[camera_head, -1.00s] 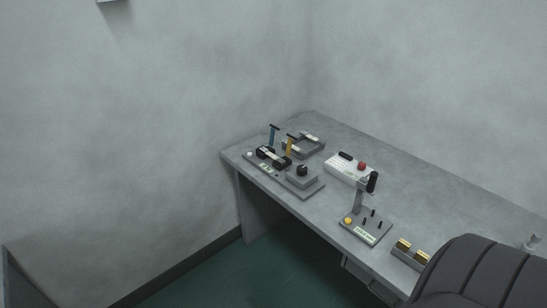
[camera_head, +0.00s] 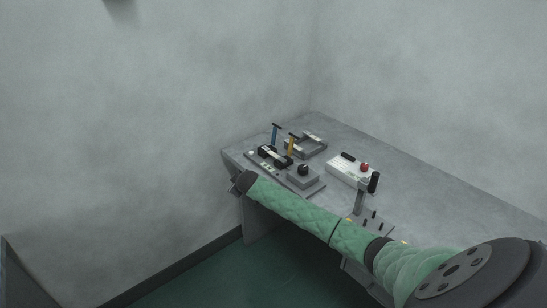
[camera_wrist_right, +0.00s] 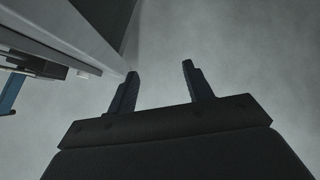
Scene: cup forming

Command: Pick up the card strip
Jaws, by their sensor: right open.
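A small pale strip (camera_head: 316,137) lies on a grey holder (camera_head: 305,150) at the back of the bench; it is too small to tell surely whether it is the card strip. My right gripper (camera_head: 240,183) is at the bench's left end, at the tip of my green-sleeved arm, apart from the holder. In the right wrist view the gripper (camera_wrist_right: 158,82) is open, with nothing between its two dark fingers. My left gripper is not in view.
The grey bench (camera_head: 430,195) carries a black-topped fixture (camera_head: 272,156) with blue and yellow handles, a white box (camera_head: 349,169) with a red button and a black-knobbed lever (camera_head: 373,183). My arm hides the bench's front part. Walls stand behind and left.

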